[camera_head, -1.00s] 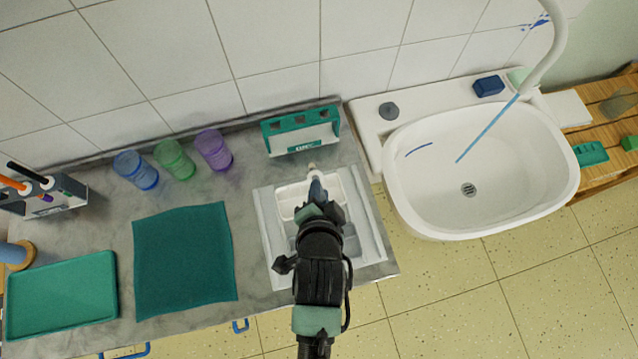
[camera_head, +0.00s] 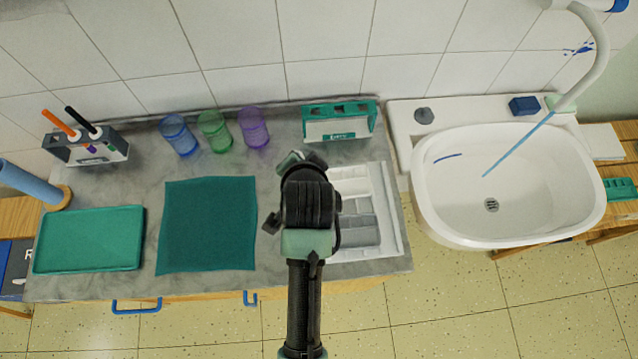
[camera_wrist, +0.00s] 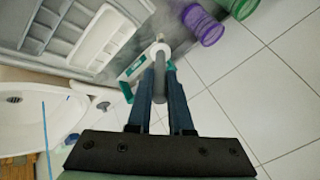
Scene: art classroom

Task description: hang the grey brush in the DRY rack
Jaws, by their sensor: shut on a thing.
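My gripper (camera_wrist: 157,72) is shut on the grey brush (camera_wrist: 159,84) in the wrist view. Its grey shaft lies between the two fingers and its pale end points away from me. In the head view my gripper (camera_head: 302,162) is over the counter, left of the white sectioned tray, and hides the brush. A teal and white rack (camera_head: 339,123) stands against the tiled wall, ahead and to the right of the gripper; its label is too small to read surely. It also shows partly behind the fingers in the wrist view (camera_wrist: 132,70).
Purple (camera_head: 254,128), green (camera_head: 214,131) and blue (camera_head: 179,135) cups stand by the wall. A grey rack (camera_head: 110,149) holds an orange and a black brush. A teal cloth (camera_head: 208,225), a green tray (camera_head: 90,240) and the sectioned tray (camera_head: 398,225) lie in front. The sink (camera_head: 440,215) is right.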

